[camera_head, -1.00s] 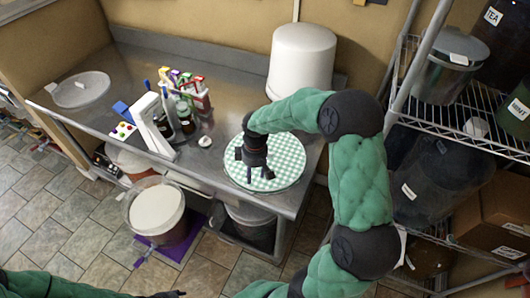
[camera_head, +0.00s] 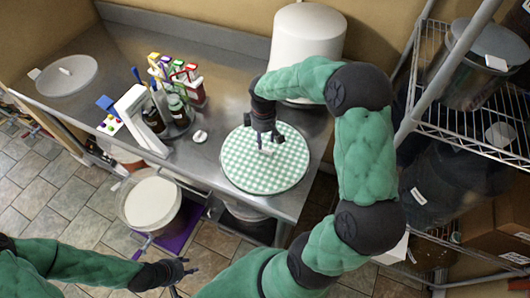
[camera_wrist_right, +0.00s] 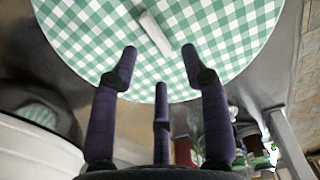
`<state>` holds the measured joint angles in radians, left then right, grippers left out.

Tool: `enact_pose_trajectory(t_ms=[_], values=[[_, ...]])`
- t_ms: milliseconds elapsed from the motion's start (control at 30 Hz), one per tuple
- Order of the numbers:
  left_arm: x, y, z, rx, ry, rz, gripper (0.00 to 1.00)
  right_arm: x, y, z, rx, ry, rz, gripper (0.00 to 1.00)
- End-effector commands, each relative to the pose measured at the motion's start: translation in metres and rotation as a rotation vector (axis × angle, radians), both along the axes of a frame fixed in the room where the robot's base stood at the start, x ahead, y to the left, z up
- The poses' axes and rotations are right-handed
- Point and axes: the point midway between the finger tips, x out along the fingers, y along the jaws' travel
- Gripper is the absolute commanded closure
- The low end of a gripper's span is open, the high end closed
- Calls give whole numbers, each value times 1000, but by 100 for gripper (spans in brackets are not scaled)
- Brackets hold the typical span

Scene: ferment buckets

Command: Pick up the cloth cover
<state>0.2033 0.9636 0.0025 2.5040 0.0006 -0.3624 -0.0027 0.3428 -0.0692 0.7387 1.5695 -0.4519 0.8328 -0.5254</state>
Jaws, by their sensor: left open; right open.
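The cloth cover (camera_head: 255,174) is a round green-and-white checked disc lying on the steel counter at its front right. A short white bar-like piece (camera_head: 267,149) sits near its middle; it also shows in the right wrist view (camera_wrist_right: 156,34). My right gripper (camera_head: 266,138) is above the cover, fingers pointing down near the white piece. In the right wrist view the right gripper (camera_wrist_right: 160,68) has its dark fingers spread, with nothing between them. My left gripper (camera_head: 188,270) is open and empty at the bottom, away from the counter.
A white bucket (camera_head: 306,45) stands behind the cover. Bottles and a coloured rack (camera_head: 185,85) stand to its left. An open bucket (camera_head: 152,203) with pale contents stands below the counter's front edge. A wire shelf (camera_head: 480,125) is at right.

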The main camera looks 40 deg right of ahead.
Motion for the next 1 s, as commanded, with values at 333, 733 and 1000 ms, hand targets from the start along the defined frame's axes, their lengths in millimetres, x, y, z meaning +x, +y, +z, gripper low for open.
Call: enact_pose_trajectory(t_ms=[333, 733, 1000], values=[[0, 0, -6, 0, -1, -1, 59, -2, -2, -30, 0, 2, 0, 54], [0, 0, -14, 0, -1, -1, 59, -3, -6, -69, 0, -1, 1, 54], [0, 0, -13, 0, -1, -1, 59, -3, -6, -68, 1, 0, 1, 93]])
